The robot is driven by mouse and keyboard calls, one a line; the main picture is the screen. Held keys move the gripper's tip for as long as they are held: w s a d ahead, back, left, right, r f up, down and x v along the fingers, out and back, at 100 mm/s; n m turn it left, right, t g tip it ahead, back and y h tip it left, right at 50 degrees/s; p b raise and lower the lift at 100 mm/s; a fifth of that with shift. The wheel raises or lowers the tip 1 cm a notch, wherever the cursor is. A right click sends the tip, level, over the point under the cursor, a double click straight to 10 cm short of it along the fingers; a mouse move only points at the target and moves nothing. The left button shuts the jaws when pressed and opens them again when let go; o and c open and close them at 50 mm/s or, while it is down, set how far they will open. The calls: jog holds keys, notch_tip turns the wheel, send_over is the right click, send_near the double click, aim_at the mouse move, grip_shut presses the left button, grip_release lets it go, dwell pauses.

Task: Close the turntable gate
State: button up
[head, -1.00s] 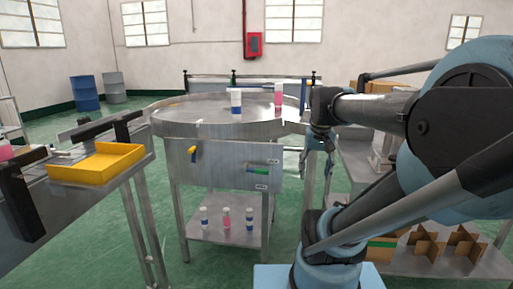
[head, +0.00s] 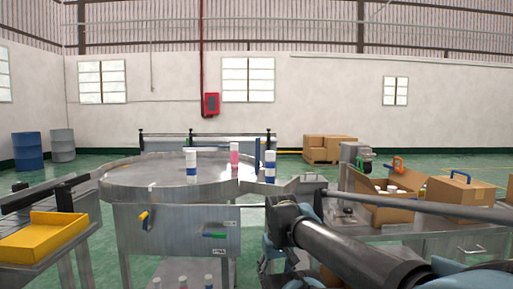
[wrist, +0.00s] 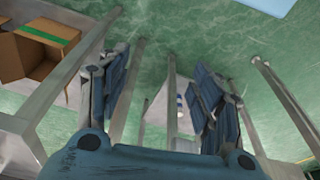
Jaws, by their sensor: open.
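The round steel turntable (head: 125,183) stands left of centre in the head view. A blue upright piece (head: 257,155) rises at its right rim, beside a white and blue can (head: 270,167); I cannot tell for sure whether it is part of the gate. A metal chute (head: 305,184) runs off the right side of the rim. My gripper (wrist: 165,100) is open and empty in the wrist view, its blue fingers apart over green floor and metal legs. In the head view it hangs low, right of the turntable cabinet, partly hidden by my arm.
Two more cans, white-blue (head: 191,166) and pink (head: 234,158), stand on the turntable. A yellow tray (head: 45,235) is at left. A bench at right carries an open carton (head: 385,208) and a closed carton (head: 460,193). Table legs stand close around my gripper.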

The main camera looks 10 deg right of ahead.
jog(key=shift+w+f, duration=0.2)
jog(key=shift+w, duration=0.2)
